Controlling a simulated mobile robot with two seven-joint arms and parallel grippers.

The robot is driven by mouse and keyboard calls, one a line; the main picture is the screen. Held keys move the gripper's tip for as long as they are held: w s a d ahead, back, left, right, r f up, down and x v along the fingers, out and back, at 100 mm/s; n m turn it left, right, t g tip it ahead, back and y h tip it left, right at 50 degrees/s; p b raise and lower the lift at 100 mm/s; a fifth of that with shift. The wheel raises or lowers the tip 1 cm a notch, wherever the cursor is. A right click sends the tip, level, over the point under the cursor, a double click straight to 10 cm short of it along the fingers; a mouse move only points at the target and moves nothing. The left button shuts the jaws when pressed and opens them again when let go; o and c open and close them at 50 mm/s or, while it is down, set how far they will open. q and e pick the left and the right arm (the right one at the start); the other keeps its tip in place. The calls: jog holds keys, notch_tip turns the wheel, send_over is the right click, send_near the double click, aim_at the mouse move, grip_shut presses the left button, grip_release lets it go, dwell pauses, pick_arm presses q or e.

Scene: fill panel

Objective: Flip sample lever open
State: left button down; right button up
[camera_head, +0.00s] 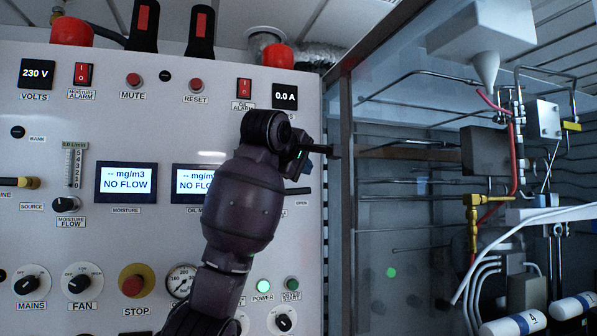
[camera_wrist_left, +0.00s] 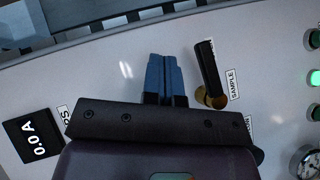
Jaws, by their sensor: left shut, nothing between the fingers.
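The sample lever (camera_wrist_left: 207,70) is a black handle on a brass base, beside a SAMPLE label (camera_wrist_left: 232,83) in the left wrist view. In the head view its handle (camera_head: 299,191) sticks out to the right from behind my arm, roughly level; its base is hidden there. My left gripper (camera_wrist_left: 163,62) has blue fingers, shut with nothing between them. They are beside the lever, with a small gap in the wrist view. In the head view the left gripper (camera_head: 307,165) is just above the handle. My right gripper is not in view.
The white panel (camera_head: 120,240) carries switches, knobs, displays and a red stop button (camera_head: 135,282). A metal frame post (camera_head: 341,220) stands just right of the lever. Beyond it are tubes, fittings and white cylinders (camera_head: 515,323).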

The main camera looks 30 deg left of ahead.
pick_arm(q)
jog(key=s+d+r+b, duration=0.2)
jog(key=s+d+r, duration=0.3)
jog(key=r, duration=0.3)
jog(key=shift+r, duration=0.15)
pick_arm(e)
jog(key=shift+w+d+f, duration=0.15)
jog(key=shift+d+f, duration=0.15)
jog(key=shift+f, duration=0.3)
pick_arm(q)
jog(key=shift+s+d, duration=0.1)
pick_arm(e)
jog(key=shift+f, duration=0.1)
